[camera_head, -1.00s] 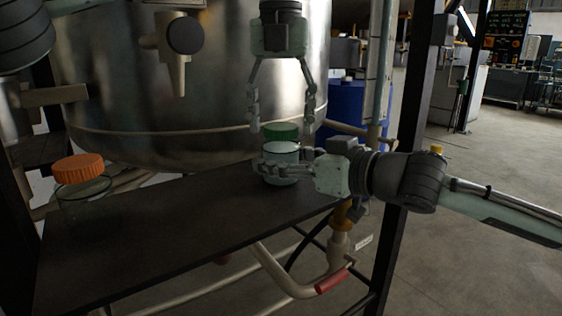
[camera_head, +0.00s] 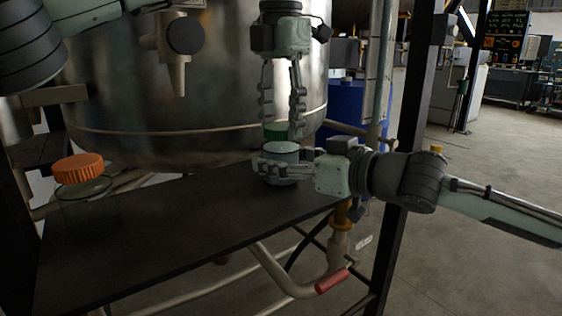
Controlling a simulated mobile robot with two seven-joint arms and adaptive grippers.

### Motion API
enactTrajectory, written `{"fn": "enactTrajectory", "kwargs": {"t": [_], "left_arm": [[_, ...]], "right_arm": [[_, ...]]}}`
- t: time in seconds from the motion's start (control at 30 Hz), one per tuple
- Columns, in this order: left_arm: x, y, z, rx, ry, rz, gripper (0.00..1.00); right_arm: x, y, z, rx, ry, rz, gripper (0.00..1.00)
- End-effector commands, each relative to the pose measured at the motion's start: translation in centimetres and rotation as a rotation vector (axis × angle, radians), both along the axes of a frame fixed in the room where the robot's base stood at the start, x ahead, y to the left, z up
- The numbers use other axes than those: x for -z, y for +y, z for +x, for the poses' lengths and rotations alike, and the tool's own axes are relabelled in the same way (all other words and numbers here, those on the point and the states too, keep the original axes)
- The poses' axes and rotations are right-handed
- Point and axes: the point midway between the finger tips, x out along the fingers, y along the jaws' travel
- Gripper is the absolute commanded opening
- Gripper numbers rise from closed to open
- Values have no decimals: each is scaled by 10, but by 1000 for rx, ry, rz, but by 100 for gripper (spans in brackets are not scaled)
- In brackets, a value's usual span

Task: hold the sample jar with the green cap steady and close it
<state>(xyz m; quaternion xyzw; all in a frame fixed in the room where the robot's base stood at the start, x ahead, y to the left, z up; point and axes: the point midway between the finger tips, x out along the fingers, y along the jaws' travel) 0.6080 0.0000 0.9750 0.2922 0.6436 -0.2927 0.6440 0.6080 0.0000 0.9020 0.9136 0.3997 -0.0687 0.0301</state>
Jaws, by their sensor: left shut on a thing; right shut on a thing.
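The sample jar (camera_head: 284,149) is pale and clear and stands upright near the right end of the dark shelf. Its green cap (camera_head: 277,130) is at the jar's mouth; I cannot tell how tightly it sits. My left gripper (camera_head: 282,115) points down from above, its fingers shut on the green cap and partly hiding it. My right gripper (camera_head: 277,168) comes in from the right, shut around the jar's body, its fingers hiding part of the jar's side.
A second jar (camera_head: 88,192) with an orange cap (camera_head: 79,168) stands at the shelf's left end. The dark shelf (camera_head: 170,226) is bare between the jars. A large steel vessel (camera_head: 225,90) rises behind. A black post (camera_head: 408,120) stands to the right, and pipes run below.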

Motion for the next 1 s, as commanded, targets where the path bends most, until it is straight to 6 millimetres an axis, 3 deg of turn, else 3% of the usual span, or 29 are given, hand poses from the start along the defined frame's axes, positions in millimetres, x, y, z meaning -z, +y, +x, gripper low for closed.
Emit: {"fn": "enactTrajectory", "kwargs": {"t": [0.03,0.17,0.2,0.37,0.73,1.0], "left_arm": [[1,0,0,69,2,-1,13],[0,0,0,52,1,1,13],[0,0,0,52,1,1,50],[0,0,0,51,1,1,70],[-4,0,0,49,-1,1,71],[-45,-1,0,48,-4,-1,71]], "right_arm": [[0,0,0,1,1,-1,0],[0,0,0,1,1,-1,0],[0,0,0,1,1,-1,0],[0,0,0,1,1,-1,0],[0,0,0,1,1,-1,0],[0,0,0,1,1,-1,0]]}}
